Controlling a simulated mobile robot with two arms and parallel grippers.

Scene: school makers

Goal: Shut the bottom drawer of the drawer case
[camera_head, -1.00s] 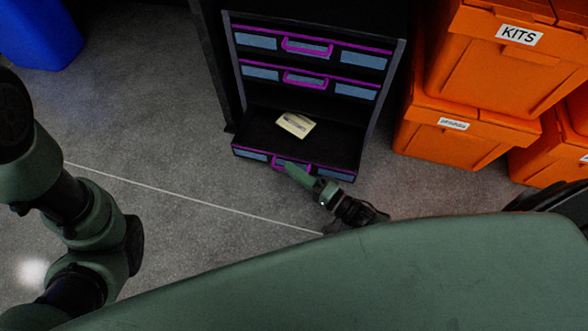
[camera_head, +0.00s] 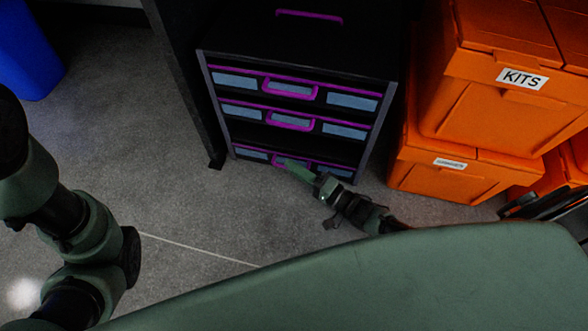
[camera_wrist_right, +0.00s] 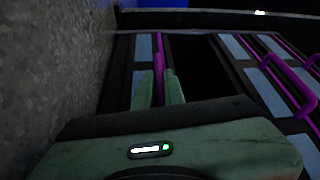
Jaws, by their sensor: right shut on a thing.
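The black drawer case (camera_head: 300,60) stands in the upper middle of the head view, with purple trim and blue-grey label panels. Its bottom drawer (camera_head: 252,154) has its front close to the case, below a dark gap. I cannot tell exactly how far out it is. My right gripper (camera_head: 296,166) is at the middle of this front. In the right wrist view its green fingers (camera_wrist_right: 163,90) are shut on the purple handle (camera_wrist_right: 158,62). The drawer's inside is hidden or dark. My left arm shows at the left, but its gripper is out of view.
Orange crates (camera_head: 470,175), one labelled KITS (camera_head: 522,79), stand close on the right of the case. A dark upright panel (camera_head: 185,80) stands on its left. A blue bin (camera_head: 25,50) is at the far left. Grey floor (camera_head: 130,150) is clear in front.

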